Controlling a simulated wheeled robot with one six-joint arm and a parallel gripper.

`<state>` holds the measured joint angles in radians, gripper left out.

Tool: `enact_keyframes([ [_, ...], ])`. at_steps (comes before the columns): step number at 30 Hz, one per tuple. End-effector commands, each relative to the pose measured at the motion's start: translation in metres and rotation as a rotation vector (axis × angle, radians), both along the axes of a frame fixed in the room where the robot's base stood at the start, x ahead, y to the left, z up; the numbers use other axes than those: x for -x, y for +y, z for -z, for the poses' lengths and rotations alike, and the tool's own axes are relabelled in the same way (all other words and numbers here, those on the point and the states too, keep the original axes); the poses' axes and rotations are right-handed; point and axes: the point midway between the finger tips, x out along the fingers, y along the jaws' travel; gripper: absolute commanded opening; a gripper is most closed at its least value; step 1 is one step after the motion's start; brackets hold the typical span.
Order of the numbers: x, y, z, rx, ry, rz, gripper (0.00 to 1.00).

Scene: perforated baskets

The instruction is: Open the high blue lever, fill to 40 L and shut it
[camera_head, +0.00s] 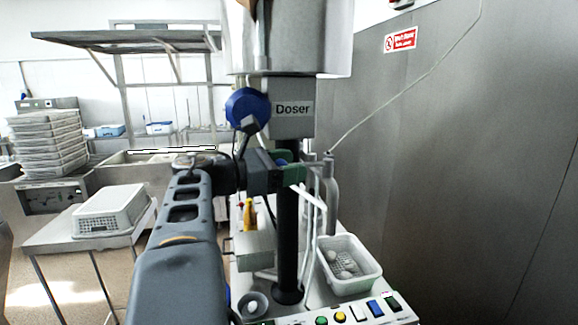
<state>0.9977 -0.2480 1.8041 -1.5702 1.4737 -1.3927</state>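The doser (292,108) is a grey box labelled "Doser" under a large pale tank (300,45). A blue round part (246,106) sits at its left side. My gripper (292,172) is below the doser, in front of the dark upright column, seen from behind and the side. A small blue piece (281,161) shows at its fingers; I cannot tell whether this is the lever's handle or whether the fingers touch it. The finger gap is hidden. No litre reading is legible.
A white perforated basket (348,283) holding pale round items stands at lower right, behind a panel of coloured buttons (350,313). A bent metal pipe (330,185) stands right of my gripper. At left are an upturned basket (110,210) on a table and stacked trays (45,143).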

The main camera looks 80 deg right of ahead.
Motion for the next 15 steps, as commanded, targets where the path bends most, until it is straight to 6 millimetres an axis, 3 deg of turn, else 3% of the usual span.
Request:
enact_keyframes([
  [8, -0.001, 0.001, 0.000, 0.000, 0.000, 0.000, 0.58],
  [15, -0.026, 0.020, 0.003, 0.001, -0.002, -0.006, 0.58],
])
